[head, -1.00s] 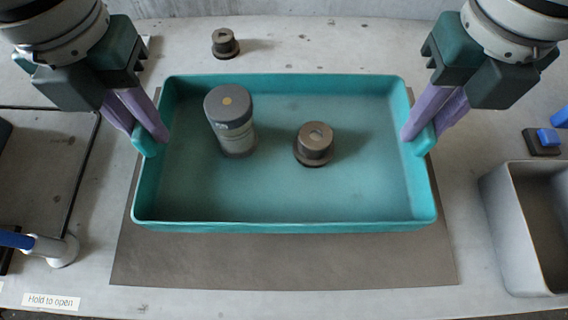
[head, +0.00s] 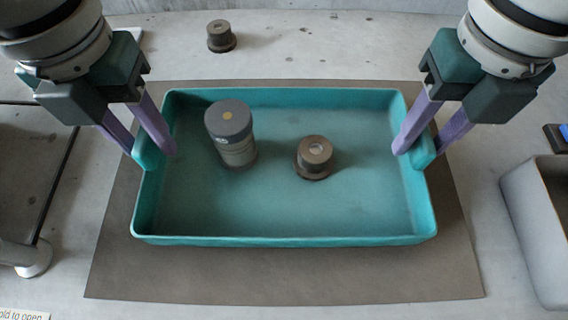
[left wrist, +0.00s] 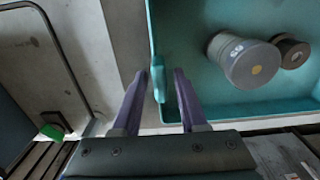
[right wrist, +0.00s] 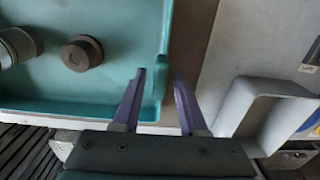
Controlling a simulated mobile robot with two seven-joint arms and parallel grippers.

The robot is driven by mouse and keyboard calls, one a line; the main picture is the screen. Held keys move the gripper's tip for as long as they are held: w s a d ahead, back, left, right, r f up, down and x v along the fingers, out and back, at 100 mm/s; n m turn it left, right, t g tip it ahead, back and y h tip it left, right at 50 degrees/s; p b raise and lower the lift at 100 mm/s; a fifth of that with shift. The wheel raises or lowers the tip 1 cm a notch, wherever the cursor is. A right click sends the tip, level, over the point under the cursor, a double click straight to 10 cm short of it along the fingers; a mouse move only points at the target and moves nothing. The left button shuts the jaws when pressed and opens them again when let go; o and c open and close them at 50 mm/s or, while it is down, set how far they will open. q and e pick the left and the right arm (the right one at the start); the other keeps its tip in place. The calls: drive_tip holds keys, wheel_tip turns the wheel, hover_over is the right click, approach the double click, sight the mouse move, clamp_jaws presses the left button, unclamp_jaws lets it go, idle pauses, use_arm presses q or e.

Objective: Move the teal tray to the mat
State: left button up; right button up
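The teal tray (head: 285,240) sits on the dark grey-brown mat (head: 285,275), with mat showing on all sides of it. A grey capped cylinder (head: 230,135) and a brown flanged part (head: 315,156) stand upright in the tray. My left gripper (head: 150,153) is open, its purple fingers on either side of the tray's left handle, with gaps in the left wrist view (left wrist: 158,75). My right gripper (head: 416,152) is open around the right handle, one finger inside the tray and one outside, as the right wrist view (right wrist: 160,75) shows.
Another brown flanged part (head: 221,37) stands on the table behind the tray. A grey bin (head: 540,225) stands at the right, and a dark panel with a metal frame (head: 40,160) lies at the left. The table behind the mat is mostly clear.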

use_arm(q)
drive_tip(key=shift+o, duration=0.3)
use_arm(e)
drive_tip(key=shift+o, duration=0.3)
drive_tip(key=shift+r, duration=0.2)
use_arm(q)
wheel_tip(320, 180, up, 12)
use_arm(e)
wheel_tip(320, 180, up, 12)
drive_tip(key=shift+f, duration=0.15)
use_arm(q)
drive_tip(key=shift+d, duration=0.1)
use_arm(e)
drive_tip(key=shift+a, duration=0.1)
